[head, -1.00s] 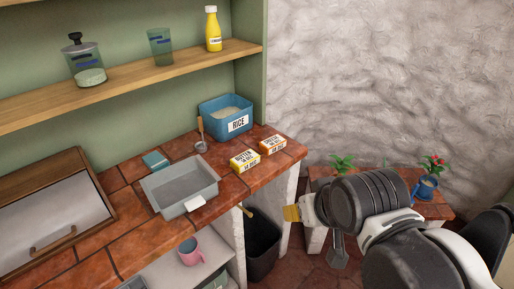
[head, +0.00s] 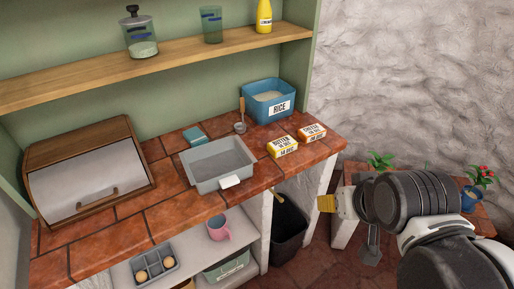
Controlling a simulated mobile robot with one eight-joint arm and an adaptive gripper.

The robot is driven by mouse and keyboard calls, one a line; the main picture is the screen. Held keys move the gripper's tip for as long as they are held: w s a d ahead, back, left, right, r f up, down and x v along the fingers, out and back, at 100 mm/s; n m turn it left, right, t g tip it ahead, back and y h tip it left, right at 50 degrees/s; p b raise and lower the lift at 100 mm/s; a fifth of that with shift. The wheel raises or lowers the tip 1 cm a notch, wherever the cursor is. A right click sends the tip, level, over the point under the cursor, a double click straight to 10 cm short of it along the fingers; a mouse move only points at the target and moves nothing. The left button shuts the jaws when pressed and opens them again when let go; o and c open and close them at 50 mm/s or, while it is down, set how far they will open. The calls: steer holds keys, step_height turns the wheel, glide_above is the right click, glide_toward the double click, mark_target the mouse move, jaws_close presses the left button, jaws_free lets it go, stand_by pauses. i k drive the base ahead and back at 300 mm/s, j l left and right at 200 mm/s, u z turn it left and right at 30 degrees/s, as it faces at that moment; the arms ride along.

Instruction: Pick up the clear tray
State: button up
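A grey, slightly see-through tray (head: 213,183) with a white label on its front rim sits on the tiled counter, looking empty. It is the only open tray on the countertop; I cannot tell for sure that it is the clear one. My gripper (head: 326,203) is at the right, in front of the counter and apart from the tray. Its yellowish tip points left. Its fingers are not clear enough to tell whether it is open or shut. Nothing is seen in it.
Below are a pink mug (head: 218,228), an egg holder (head: 153,268) and a dark bin (head: 289,234).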

mark_target(223, 163)
steer(key=i+l+u, duration=0.2)
steer(key=l+u, duration=0.2)
steer(key=i+l+u, duration=0.15)
steer(key=l+u, duration=0.3)
steer(key=l, duration=0.15)
steer(key=l+u, duration=0.4)
steer(key=l, duration=0.15)
steer(key=l+u, duration=0.4)
steer(key=l, duration=0.2)
